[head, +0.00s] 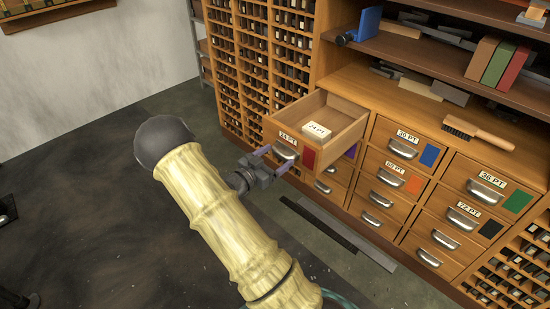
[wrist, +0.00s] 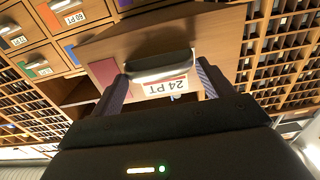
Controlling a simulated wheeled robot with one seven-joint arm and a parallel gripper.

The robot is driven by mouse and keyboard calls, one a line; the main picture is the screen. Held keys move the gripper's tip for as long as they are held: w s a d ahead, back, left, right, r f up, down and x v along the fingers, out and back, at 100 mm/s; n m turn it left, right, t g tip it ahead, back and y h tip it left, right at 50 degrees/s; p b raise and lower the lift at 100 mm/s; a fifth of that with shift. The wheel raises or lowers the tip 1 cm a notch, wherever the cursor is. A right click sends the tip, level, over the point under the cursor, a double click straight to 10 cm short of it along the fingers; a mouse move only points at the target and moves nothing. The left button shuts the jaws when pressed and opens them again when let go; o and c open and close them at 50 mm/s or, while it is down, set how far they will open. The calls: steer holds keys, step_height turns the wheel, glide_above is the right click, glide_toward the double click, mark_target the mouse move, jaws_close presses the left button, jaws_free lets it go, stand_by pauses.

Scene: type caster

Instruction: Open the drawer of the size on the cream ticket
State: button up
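The 24 PT drawer (head: 299,148), with a red patch on its front, stands pulled out from the top left of the drawer bank. Its label reads 24 PT, upside down in the wrist view (wrist: 166,87). A pale block (head: 316,130) marked 24 PT lies inside it. My gripper (head: 275,158) is at the drawer front. In the wrist view its two fingers (wrist: 163,78) sit at the two ends of the metal handle (wrist: 160,66) and appear to touch it. I cannot make out a separate cream ticket.
Other labelled drawers, such as 30 PT (head: 404,146), 36 PT (head: 482,188) and 72 PT (head: 466,220), are shut. A brush (head: 478,131) lies on the counter. A rack of small compartments (head: 240,70) stands at left. Flat strips (head: 335,225) lie on the floor below.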

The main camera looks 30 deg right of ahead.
steer(key=p+v, duration=0.4)
steer(key=v, duration=1.3)
steer(key=shift+s+a+p, duration=0.2)
steer(key=shift+p, duration=0.15)
